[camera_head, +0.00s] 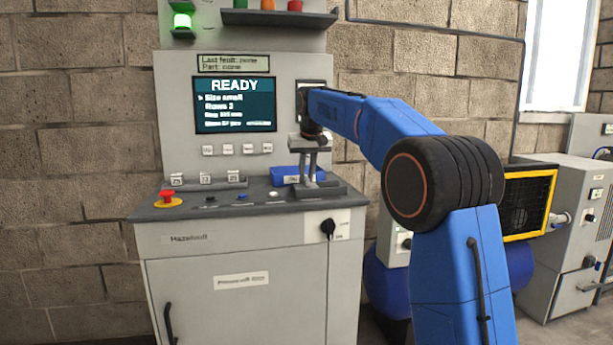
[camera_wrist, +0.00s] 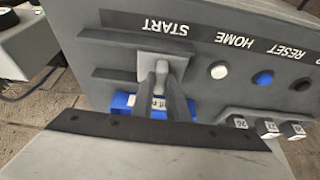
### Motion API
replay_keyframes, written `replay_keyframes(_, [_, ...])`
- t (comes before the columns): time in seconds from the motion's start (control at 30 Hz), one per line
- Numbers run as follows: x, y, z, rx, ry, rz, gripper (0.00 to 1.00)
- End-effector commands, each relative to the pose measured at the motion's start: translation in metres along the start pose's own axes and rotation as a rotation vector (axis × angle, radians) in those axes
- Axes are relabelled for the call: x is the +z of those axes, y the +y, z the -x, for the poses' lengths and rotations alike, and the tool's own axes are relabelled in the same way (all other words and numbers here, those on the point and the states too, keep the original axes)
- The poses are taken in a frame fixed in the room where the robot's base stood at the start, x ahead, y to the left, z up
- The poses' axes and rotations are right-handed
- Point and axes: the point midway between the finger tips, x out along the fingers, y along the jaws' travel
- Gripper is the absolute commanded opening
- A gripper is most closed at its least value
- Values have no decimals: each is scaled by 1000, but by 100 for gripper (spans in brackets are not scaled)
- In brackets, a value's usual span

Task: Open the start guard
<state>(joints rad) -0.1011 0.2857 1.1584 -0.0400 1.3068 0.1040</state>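The START label (camera_wrist: 165,27) is on the sloping console (camera_head: 150,207), upside down in the wrist view. Dark raised ledges (camera_wrist: 110,48) run beside it; I cannot tell which part is the hinged guard. My gripper (camera_head: 308,182) points down onto this spot at the console's right end. In the wrist view its two fingers (camera_wrist: 162,85) reach a light grey piece (camera_wrist: 154,67) below the label. The fingers stand close, with a narrow gap between them. I cannot tell whether they grip that piece. The start button itself is hidden.
A blue object (camera_head: 284,175) with a white label lies behind the fingers. A white HOME button (camera_head: 273,194), a blue button (camera_head: 243,197) and a red emergency stop (camera_head: 168,197) sit further left. The screen (camera_head: 234,105) reads READY. A black knob (camera_head: 328,228) is on the front.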

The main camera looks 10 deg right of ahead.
Motion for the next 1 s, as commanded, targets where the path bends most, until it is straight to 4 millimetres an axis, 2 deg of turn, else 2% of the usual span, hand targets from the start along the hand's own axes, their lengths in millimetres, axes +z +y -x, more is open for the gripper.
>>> replay_keyframes(0.23, [0, 5, 0, 1, 0, -1, 0])
replay_keyframes(0.5, [0, 54, 0, 1, 0, -4, 0])
replay_keyframes(0.63, [0, 70, 0, 1, 1, -2, 0])
replay_keyframes(1.0, [0, 76, 1, 0, 1, 0, 0])
